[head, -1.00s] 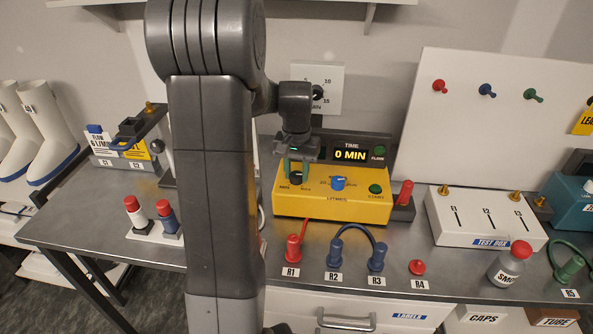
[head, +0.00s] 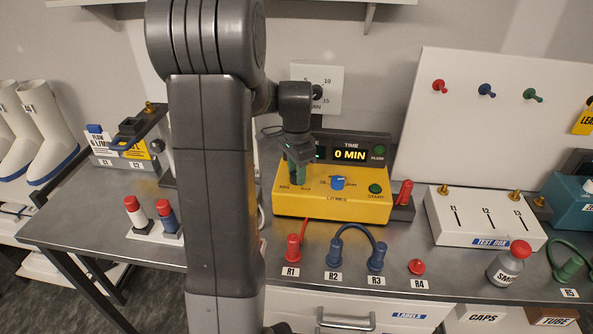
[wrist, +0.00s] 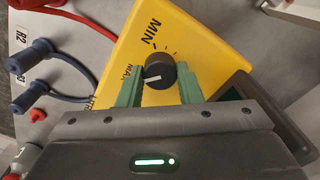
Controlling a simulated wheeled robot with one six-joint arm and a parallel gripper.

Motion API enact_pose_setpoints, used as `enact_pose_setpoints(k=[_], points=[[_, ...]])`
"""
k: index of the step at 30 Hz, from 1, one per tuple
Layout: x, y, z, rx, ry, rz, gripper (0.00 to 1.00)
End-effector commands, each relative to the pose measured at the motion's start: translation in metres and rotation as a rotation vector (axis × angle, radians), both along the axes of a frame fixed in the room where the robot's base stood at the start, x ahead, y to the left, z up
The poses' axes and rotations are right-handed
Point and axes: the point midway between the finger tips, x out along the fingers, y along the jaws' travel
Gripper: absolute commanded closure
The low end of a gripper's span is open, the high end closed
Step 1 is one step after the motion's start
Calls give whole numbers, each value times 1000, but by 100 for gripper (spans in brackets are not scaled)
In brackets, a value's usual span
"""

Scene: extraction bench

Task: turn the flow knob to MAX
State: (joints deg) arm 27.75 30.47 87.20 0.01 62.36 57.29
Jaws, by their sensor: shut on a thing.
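The flow knob (wrist: 160,74) is a round black dial on the yellow box (wrist: 200,45), with MIN and MAX printed beside it. In the wrist view its white pointer line points left, close to the MAX label (wrist: 128,73). My gripper (wrist: 160,84) has its two green fingers on opposite sides of the knob, shut on it. In the head view my gripper (head: 299,172) stands over the left part of the yellow box (head: 345,208), and its fingers hide the knob there.
A blue knob (head: 338,183) and a green START button (head: 375,188) sit to the right on the same box. A display (head: 350,154) reading 0 MIN stands behind. Red and blue plugs with cables (head: 335,252) stand in front.

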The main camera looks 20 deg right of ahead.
Motion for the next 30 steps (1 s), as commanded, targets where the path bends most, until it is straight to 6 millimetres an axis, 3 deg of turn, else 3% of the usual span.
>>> enact_pose_setpoints(k=[20,21,24,30], points=[[1,-1,1,-2,-3,-64,91],[1,-1,1,-2,-3,-64,64],[1,-1,1,-2,-2,-63,46],[0,0,0,-1,-1,-63,46]])
